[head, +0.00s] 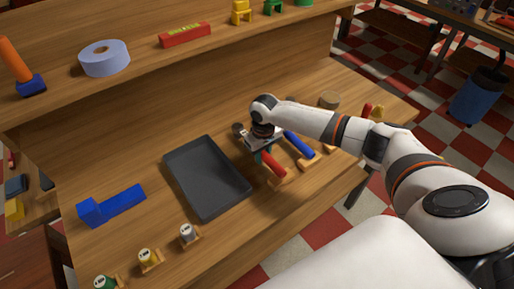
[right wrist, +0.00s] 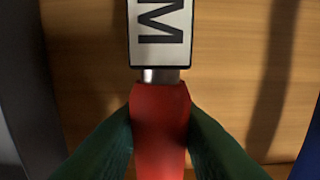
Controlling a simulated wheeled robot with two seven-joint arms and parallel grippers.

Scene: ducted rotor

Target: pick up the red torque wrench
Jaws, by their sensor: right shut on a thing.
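The red torque wrench (head: 273,167) is at the work surface to the right of the dark tray, with its red grip near a small wooden holder (head: 281,181). My right gripper (head: 263,154) is shut on its red handle. In the right wrist view the green fingers press on both sides of the red grip (right wrist: 160,130), below a short metal neck and a white plate with a black letter M (right wrist: 160,25). I cannot tell whether the wrench is clear of its holder. My left gripper is not in view.
A blue-handled tool (head: 298,144) lies just right of the red one. The empty dark tray (head: 207,178) lies to the left, with a blue block-shaped piece (head: 111,205) beyond it. Small spools (head: 188,233) stand near the front edge. A raised shelf (head: 135,72) runs behind.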

